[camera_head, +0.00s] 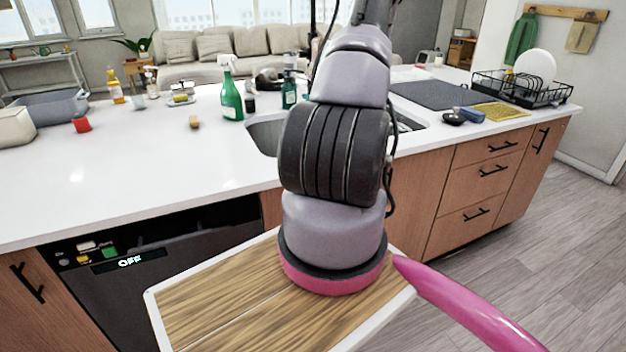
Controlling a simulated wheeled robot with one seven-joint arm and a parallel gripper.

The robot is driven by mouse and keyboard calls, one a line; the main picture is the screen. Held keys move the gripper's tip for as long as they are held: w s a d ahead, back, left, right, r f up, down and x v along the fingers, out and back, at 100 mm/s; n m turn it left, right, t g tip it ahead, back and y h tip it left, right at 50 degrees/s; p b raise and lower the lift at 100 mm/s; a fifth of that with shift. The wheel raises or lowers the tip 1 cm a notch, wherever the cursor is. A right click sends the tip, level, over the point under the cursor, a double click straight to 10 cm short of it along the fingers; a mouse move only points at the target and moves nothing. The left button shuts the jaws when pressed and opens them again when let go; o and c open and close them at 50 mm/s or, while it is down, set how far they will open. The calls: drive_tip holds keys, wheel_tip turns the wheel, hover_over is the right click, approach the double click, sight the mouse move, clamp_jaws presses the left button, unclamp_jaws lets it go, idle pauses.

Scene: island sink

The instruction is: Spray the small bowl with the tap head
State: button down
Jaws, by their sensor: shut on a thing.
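The sink (264,134) is set in the white island counter. My arm stands in front of it and hides most of its basin. My gripper is not in view; the arm runs up and out at the top of the picture. I cannot make out the tap head. Thin dark lines beside the arm at the top could be a hose or a cable. I cannot identify the small bowl; it may be hidden behind my arm. A small dark dish-like thing (454,118) lies right of the sink, but I cannot tell what it is.
A green spray bottle (231,97) and a smaller green bottle (289,94) stand behind the sink. A dish rack (522,90) with a white plate (535,66) and a dark mat (436,95) are at right. The counter's left middle (120,165) is clear.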

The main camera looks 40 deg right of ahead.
drive_tip(key=shift+r, duration=2.5)
